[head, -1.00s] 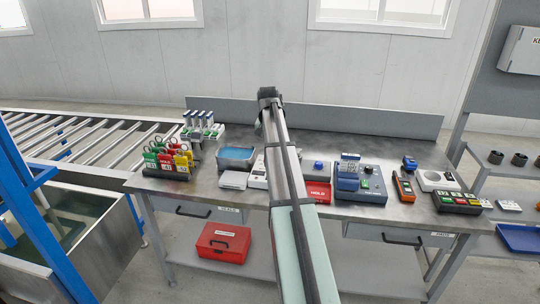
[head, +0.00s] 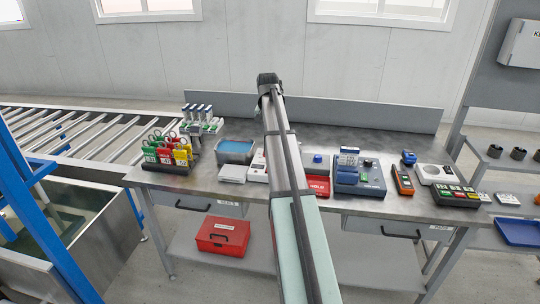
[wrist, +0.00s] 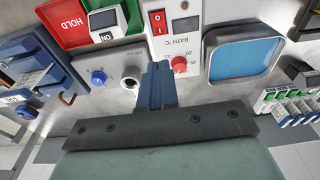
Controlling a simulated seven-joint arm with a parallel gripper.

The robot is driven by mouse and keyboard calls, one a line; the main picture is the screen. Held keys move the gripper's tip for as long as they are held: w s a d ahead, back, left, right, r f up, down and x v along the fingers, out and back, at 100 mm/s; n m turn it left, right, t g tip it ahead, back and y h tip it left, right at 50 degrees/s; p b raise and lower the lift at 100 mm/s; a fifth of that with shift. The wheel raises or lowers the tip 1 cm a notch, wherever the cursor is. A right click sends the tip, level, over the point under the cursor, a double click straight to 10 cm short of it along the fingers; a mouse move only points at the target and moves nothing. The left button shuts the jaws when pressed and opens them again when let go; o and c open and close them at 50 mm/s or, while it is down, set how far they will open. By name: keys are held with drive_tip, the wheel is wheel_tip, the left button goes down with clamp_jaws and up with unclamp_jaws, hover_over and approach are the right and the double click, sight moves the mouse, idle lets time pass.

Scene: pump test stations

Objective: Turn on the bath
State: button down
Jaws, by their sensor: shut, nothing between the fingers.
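The bath is a metal tub of blue liquid (head: 236,151) at the left middle of the bench in the head view; its rim (wrist: 209,65) shows at the right in the wrist view. Beside it, a pale control panel marked BATH °C (wrist: 200,62) carries a red rocker switch (wrist: 157,22), a dark display (wrist: 185,27) and a red knob (wrist: 179,64). The display shows no readable digits. My gripper (wrist: 159,68) is shut and empty, its tips over the panel, left of the red knob and below the switch in the picture. In the head view my arm hides much of the panel.
A red HOLD tray (wrist: 64,24) and a blue knob (wrist: 98,77) with a round socket (wrist: 130,82) lie left in the wrist view. A blue test unit (head: 359,178), tag stand (head: 168,158) and vial rack (head: 201,122) stand on the bench (head: 410,143). Its rear is clear.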

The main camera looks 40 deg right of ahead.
drive_tip(key=f, duration=0.4)
drive_tip(key=w+d+f, duration=0.1)
drive_tip(key=f, duration=0.9)
drive_tip(key=shift+w+d, duration=0.2)
drive_tip(key=shift+f, duration=0.15)
idle(0.3)
drive_tip(key=shift+s+a+r, duration=0.2)
drive_tip(key=shift+s+a, duration=0.3)
drive_tip(key=shift+a, duration=0.05)
wheel_tip(320, 180, up, 14)
drive_tip(key=s+a, duration=0.1)
drive_tip(key=shift+s+a, duration=0.15)
drive_tip(key=shift+s, duration=0.05)
idle(0.6)
